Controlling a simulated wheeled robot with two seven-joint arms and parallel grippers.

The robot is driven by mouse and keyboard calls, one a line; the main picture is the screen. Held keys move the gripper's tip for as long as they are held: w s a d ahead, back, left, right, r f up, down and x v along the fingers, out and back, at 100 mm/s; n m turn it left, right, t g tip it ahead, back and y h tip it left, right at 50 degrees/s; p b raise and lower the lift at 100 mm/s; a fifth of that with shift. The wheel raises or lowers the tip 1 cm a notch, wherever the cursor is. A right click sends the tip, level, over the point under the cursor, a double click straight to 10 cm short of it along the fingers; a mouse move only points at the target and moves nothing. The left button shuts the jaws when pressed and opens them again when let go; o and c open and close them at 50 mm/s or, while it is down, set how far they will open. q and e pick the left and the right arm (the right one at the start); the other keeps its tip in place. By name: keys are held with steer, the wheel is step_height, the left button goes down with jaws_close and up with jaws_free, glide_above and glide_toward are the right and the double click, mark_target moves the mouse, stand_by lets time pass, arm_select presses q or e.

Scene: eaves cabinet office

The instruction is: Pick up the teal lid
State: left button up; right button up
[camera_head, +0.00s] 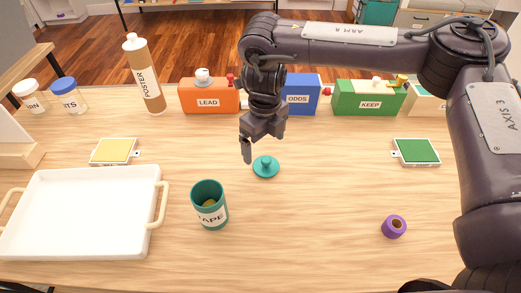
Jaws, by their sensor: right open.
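The teal lid (266,167) lies flat on the wooden table with its small knob up. My right gripper (263,143) is just above and behind the lid in the picture, pointing down, with its fingers apart and nothing between them. One fingertip hangs to the left of the lid. I cannot tell the exact height between the fingers and the lid. A teal canister (209,206) labelled TAPE stands open and upright to the front left of the lid, with something yellowish inside. My left gripper is not in view.
A white tray (83,213) with cream handles fills the front left. Orange LEAD (209,97), blue ODDS (303,95) and green KEEP (369,98) boxes line the back, near a tall brown bottle (146,76). A purple roll (394,227) lies front right. Table around the lid is clear.

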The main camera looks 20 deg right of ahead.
mark_target(266, 159)
steer(key=shift+s+d+f, duration=0.1)
steer(key=shift+s+f, duration=0.05)
steer(key=shift+f, duration=0.5)
steer(key=shift+s+f, duration=0.1)
steer(key=shift+f, duration=0.5)
steer(key=f, duration=0.3)
steer(key=shift+w+d+f+p, duration=0.25)
steer(key=shift+f+p, duration=0.15)
steer(key=shift+f, duration=0.55)
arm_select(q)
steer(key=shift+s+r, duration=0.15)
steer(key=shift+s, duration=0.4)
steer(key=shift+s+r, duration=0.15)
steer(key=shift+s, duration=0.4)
arm_select(e)
steer(key=c, duration=1.1)
steer(key=shift+r, duration=0.1)
